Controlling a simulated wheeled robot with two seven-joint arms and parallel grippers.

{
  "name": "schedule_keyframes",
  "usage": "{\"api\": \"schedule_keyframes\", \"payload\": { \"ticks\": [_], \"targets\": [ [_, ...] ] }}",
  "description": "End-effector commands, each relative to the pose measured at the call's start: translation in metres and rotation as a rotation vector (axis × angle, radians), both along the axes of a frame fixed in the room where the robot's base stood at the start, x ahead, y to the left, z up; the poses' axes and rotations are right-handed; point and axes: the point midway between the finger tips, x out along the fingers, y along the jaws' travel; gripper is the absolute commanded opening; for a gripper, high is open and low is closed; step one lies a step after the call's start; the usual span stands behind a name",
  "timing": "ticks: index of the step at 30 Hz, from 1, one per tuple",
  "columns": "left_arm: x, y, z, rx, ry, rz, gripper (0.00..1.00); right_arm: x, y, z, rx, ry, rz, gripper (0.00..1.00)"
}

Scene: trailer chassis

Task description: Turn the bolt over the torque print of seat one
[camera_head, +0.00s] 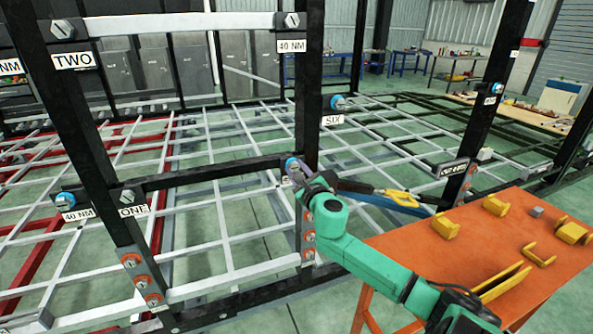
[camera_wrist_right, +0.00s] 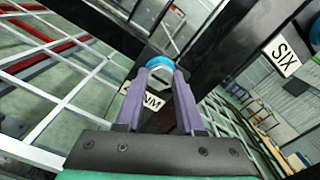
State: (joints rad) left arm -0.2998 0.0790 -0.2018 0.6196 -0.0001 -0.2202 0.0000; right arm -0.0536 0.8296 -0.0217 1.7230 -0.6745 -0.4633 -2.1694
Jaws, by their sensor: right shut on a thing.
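The black crossbar of seat one (camera_head: 215,174) runs from the ONE label (camera_head: 133,210) to the middle post. At its right end a bolt with a blue collar (camera_wrist_right: 160,66) is set in the frame. My right gripper (camera_head: 297,172) is shut on that bolt, its two purple fingers on either side of the head in the wrist view (camera_wrist_right: 160,82). A white torque print (camera_wrist_right: 152,102), partly covered by the fingers and ending in NM, shows just below the bolt. The gripper hides this print in the head view. My left gripper is not in view.
Another bolt (camera_head: 65,200) sits over a 40 NM print (camera_head: 78,214) at left. An orange table (camera_head: 440,245) with yellow parts stands at right, under my right arm. Posts and crossbars surround the gripper.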

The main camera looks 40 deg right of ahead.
Motion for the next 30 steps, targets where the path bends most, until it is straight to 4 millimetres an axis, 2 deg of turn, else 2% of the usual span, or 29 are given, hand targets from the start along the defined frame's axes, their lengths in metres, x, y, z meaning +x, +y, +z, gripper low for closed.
{"api": "schedule_keyframes", "payload": {
  "ticks": [11, 30],
  "targets": [
    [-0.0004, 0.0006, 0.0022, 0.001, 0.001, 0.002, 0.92, 0.0, 0.0001, 0.0008, 0.112, -0.04, 0.0, 0.0],
    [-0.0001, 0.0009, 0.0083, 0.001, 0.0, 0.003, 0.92, 0.0002, 0.0006, 0.0002, 0.653, -0.228, 0.0, 0.0]
  ]
}}
